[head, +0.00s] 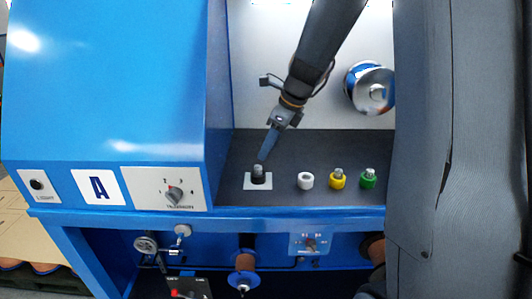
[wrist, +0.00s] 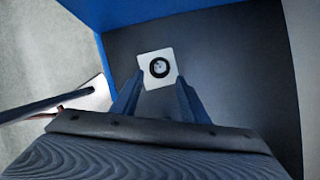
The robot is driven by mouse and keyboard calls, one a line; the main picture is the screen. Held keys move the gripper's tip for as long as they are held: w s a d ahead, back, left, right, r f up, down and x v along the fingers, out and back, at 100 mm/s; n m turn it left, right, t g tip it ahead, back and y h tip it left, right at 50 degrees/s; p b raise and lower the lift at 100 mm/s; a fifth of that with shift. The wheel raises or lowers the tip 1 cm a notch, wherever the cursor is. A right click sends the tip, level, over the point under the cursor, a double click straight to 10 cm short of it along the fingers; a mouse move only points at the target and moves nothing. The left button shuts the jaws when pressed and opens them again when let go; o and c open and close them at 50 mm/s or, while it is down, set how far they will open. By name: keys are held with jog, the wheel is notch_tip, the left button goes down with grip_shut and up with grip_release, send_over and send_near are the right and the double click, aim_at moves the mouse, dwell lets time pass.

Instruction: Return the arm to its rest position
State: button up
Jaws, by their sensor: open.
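My gripper (head: 267,146) hangs from my dark arm, pointing down over the shelf, just above a black knob-like piece (head: 258,174) with a metal top on a white square plate. In the wrist view my gripper (wrist: 157,108) shows two blue fingers spread apart with nothing between them. The black piece (wrist: 159,68) lies on its white plate (wrist: 149,83) ahead of the fingertips. In the head view the fingers overlap, and I cannot tell the exact gap between the tips and the piece.
White (head: 305,181), yellow (head: 337,179) and green (head: 368,178) pieces stand right on the dark shelf (head: 290,150). A metal pulley (head: 374,90) sticks out of the back wall. The blue housing (head: 110,80) walls the left. My arm's grey link blocks the right.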

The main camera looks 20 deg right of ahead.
dwell(0.3)
jog(key=s+f+n, duration=0.1)
jog(key=s+n, duration=0.2)
jog(key=s+a+f+n+g+h, duration=0.1)
jog(key=s+n, duration=0.3)
jog(key=s+a+f+n, duration=0.1)
jog(key=s+f+n, duration=0.1)
jog(key=s+n, duration=0.1)
jog(key=shift+s+n+h, duration=0.25)
jog(key=shift+n+h, duration=0.15)
jog(key=shift+n, duration=0.2)
jog(key=s+f+n+g+h, duration=0.1)
jog(key=s+f+n, duration=0.2)
jog(key=s+n, duration=0.9)
jog(key=n, duration=0.3)
jog(key=shift+a+f+h, duration=0.25)
jog(key=shift+a+h, duration=0.15)
jog(key=shift+s, duration=0.1)
jog(key=shift+c, duration=1.2)
jog(key=shift+a, duration=0.15)
